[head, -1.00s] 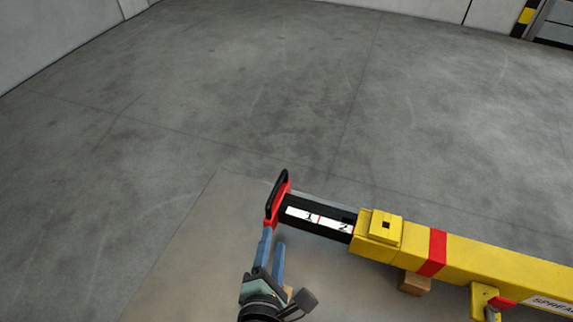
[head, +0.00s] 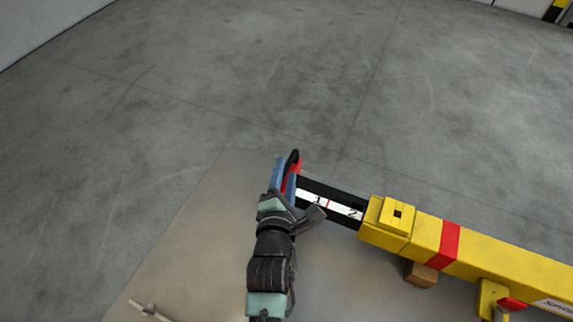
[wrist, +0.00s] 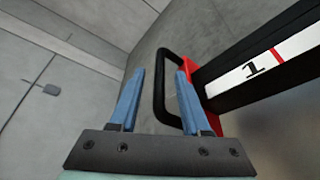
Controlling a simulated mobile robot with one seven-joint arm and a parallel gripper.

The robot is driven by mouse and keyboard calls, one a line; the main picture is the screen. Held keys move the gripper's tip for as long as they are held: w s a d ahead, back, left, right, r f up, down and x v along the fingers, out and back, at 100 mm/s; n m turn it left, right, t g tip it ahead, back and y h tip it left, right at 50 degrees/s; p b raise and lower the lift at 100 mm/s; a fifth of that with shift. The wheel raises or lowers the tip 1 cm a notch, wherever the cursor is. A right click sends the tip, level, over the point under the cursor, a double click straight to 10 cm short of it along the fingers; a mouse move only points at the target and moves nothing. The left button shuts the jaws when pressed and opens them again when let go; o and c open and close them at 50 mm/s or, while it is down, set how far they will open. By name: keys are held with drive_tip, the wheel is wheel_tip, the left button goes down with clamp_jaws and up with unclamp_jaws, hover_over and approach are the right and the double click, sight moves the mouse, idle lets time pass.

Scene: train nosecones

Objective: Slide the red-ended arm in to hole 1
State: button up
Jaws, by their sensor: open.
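The red-ended arm (head: 345,206) is a black bar with a white strip marked 1 and 2, sticking out to the left from a yellow beam. Its red end plate (head: 297,168) carries a black loop handle (head: 292,158); the handle also shows in the wrist view (wrist: 164,85). My gripper (head: 283,174) is open at the red end. In the wrist view its blue fingers (wrist: 156,90) are apart, with part of the handle showing between them; contact cannot be told.
The yellow beam (head: 485,264) with a red band runs off to the lower right. A wooden block (head: 421,275) sits under it. A pale stick-like piece (head: 150,310) lies at the lower left. The floor (head: 230,90) beyond is clear.

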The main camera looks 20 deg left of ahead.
drive_tip(key=shift+x, duration=1.3)
drive_tip(key=shift+c, duration=0.2)
clamp_jaws()
drive_tip(key=shift+f, duration=0.1)
